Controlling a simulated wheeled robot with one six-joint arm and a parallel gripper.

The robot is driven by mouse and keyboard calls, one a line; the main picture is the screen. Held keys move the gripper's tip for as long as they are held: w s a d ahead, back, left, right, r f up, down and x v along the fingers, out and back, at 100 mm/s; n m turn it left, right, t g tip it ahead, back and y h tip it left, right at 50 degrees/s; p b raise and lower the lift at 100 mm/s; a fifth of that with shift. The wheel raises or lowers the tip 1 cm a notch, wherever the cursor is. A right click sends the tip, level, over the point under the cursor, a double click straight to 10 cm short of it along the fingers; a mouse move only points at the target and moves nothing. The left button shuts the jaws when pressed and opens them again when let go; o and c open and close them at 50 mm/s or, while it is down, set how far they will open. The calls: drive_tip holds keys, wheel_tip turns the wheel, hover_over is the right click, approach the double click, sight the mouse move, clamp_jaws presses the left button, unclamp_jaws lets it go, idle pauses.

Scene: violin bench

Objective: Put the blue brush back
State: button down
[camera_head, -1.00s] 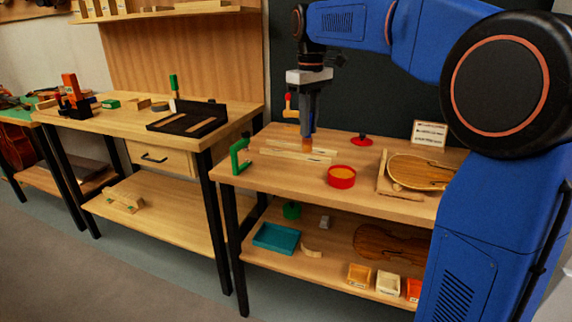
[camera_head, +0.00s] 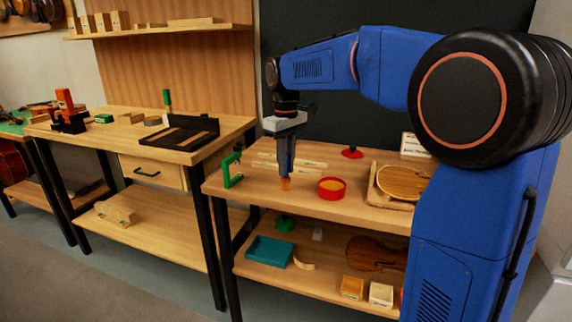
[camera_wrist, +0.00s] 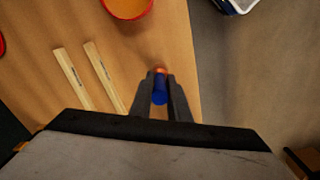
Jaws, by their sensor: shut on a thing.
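My gripper (camera_wrist: 160,84) is shut on the blue brush (camera_wrist: 159,96). In the wrist view the blue part shows between the two fingers, with an orange end (camera_wrist: 161,71) beyond it. In the head view my gripper (camera_head: 286,174) points down over the right bench near its front edge, left of the red tin. A small orange end (camera_head: 285,184) shows below the fingers. Most of the brush is hidden by the fingers. I cannot tell whether it touches the bench top.
The red tin (camera_head: 331,190) with orange contents stands right of my gripper. Pale wooden strips (camera_head: 300,163) lie behind it. A green clamp (camera_head: 231,170) sits at the bench's left edge. A violin plate (camera_head: 402,182) is at the right. The shelf below holds a teal tray (camera_head: 270,252).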

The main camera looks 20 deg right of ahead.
drive_tip(key=shift+f, duration=0.15)
drive_tip(key=c, duration=1.7)
unclamp_jaws()
wheel_tip(320, 180, up, 12)
drive_tip(key=shift+r, duration=0.2)
drive_tip(key=s+d+f+m+t, duration=0.15)
drive_tip(key=s+f, duration=0.25)
drive_tip(key=s, duration=0.5)
drive_tip(key=s+d+f+m+t, duration=0.1)
drive_tip(key=s+d+f+m, duration=0.15)
drive_tip(key=s+f, duration=0.45)
drive_tip(key=s+d+f, duration=0.1)
drive_tip(key=s+f, duration=0.3)
drive_tip(key=s, duration=0.1)
drive_tip(key=s+d+f+m+t, duration=0.1)
drive_tip(key=s+f, duration=0.4)
drive_tip(key=s, duration=0.1)
drive_tip(key=s+d+f+m+t, duration=0.1)
drive_tip(key=s+f, duration=0.3)
drive_tip(key=s, duration=0.2)
drive_tip(key=shift+s+f, duration=0.15)
drive_tip(key=shift+f, duration=0.15)
